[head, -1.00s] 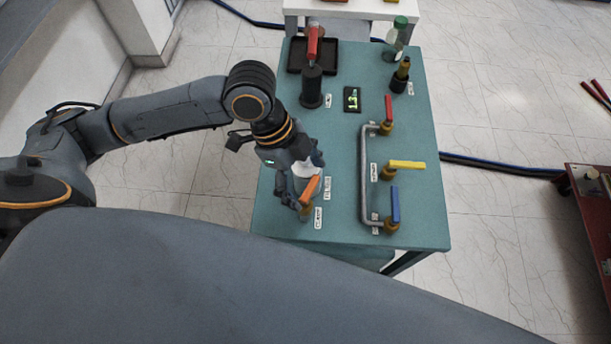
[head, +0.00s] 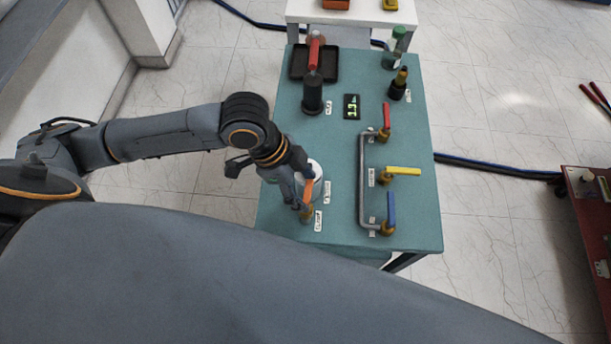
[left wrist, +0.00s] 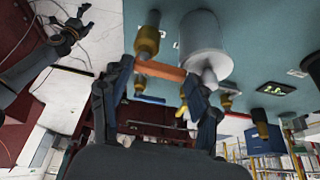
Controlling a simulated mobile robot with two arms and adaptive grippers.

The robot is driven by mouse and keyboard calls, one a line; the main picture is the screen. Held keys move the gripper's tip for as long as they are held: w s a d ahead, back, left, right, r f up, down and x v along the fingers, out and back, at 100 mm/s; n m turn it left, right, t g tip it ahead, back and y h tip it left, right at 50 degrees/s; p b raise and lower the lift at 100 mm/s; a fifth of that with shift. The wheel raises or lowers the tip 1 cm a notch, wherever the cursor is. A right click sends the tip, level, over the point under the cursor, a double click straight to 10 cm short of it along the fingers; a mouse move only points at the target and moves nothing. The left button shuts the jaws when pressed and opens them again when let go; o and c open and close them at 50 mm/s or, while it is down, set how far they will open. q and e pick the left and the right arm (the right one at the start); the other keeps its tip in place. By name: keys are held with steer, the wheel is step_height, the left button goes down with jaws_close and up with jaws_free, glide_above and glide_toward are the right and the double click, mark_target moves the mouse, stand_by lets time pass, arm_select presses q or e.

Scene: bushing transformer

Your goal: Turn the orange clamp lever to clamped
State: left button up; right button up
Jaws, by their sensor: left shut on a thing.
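The orange clamp lever (head: 308,189) is on a brass fitting (head: 306,215) near the front left of the teal table. It points away from the front edge, beside a white cylinder (head: 317,167). My left gripper (head: 302,192) is at the lever and partly hides it. In the left wrist view the orange lever (left wrist: 160,70) spans between the two fingers of my left gripper (left wrist: 158,85), which is shut on it. The brass fitting (left wrist: 147,40) and pale cylinder (left wrist: 205,45) show beyond. My right gripper (left wrist: 70,30) is at the upper left there, away from the table, its fingers seemingly spread.
On the teal table (head: 340,225), a grey pipe (head: 363,180) has red (head: 386,115), yellow (head: 404,171) and blue (head: 391,207) levers. A black post (head: 312,93), small display (head: 352,106) and dark tray (head: 330,68) stand behind. A red bench (head: 590,215) is at right.

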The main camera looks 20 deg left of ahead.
arm_select(q)
steer(key=shift+s+r+n, duration=0.15)
steer(key=shift+r+n, duration=0.05)
steer(key=shift+n, duration=0.2)
steer(key=shift+a+f+p, duration=0.1)
steer(key=shift+f+p, duration=0.1)
steer(key=shift+p, duration=0.1)
arm_select(e)
steer(key=shift+r, duration=0.75)
arm_select(q)
steer(key=o, duration=1.1)
steer(key=shift+t, duration=0.3)
arm_select(e)
steer(key=shift+a, duration=0.1)
arm_select(q)
steer(key=shift+o, duration=0.2)
arm_select(e)
steer(key=shift+w, duration=0.1)
arm_select(q)
steer(key=w+v, duration=0.1)
steer(key=v, duration=0.7)
steer(key=shift+s, duration=0.4)
